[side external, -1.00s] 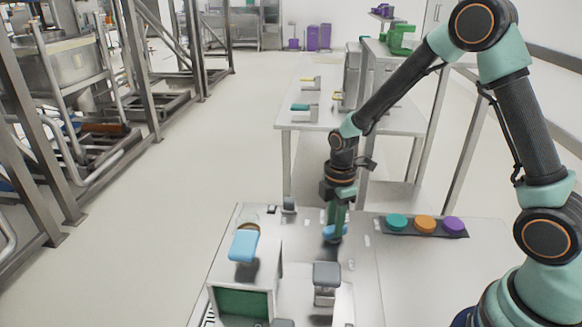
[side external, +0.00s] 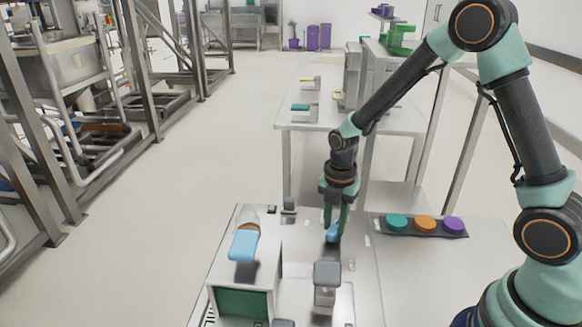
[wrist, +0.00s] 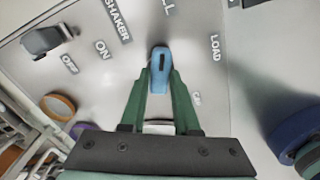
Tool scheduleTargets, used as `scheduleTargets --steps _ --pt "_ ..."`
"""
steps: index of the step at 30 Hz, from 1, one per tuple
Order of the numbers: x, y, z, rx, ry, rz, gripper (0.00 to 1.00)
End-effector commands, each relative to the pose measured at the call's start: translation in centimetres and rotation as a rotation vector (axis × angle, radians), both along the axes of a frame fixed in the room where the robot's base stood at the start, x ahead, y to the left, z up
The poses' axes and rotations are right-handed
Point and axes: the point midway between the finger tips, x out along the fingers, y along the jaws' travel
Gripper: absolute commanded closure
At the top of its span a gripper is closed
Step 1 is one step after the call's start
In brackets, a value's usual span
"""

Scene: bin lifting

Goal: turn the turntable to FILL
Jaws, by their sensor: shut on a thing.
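A blue handle (wrist: 160,60) with a black line on top stands on the grey panel (wrist: 125,70). In the wrist view its line points up, roughly toward a partly cropped label ending in "LL" (wrist: 167,8). A LOAD label (wrist: 215,47) is to its right, and a small, hard-to-read label (wrist: 197,97) is lower right. My gripper (wrist: 160,78) is shut on the handle, with one green finger on each side. In the side view the blue handle (side external: 332,236) shows low between the fingertips of my gripper (side external: 334,230).
A grey shaker switch (wrist: 48,40) is at upper left, by ON and OFF labels. In the side view, a box with a light-blue block (side external: 243,246) stands left, a grey-topped post (side external: 327,275) in front, and a tray of coloured discs (side external: 425,225) right.

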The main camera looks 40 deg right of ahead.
Motion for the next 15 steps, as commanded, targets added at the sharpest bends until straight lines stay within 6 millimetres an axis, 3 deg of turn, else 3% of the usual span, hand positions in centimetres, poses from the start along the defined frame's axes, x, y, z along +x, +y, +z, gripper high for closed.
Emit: scheduleTargets --steps 13,14,15 --pt "-0.01 0.03 0.12 0.0 0.001 0.014 1.0" --pt "-0.01 0.03 0.12 0.0 0.001 0.014 0.66" --pt "-0.01 0.03 0.12 0.0 0.001 0.013 0.51"
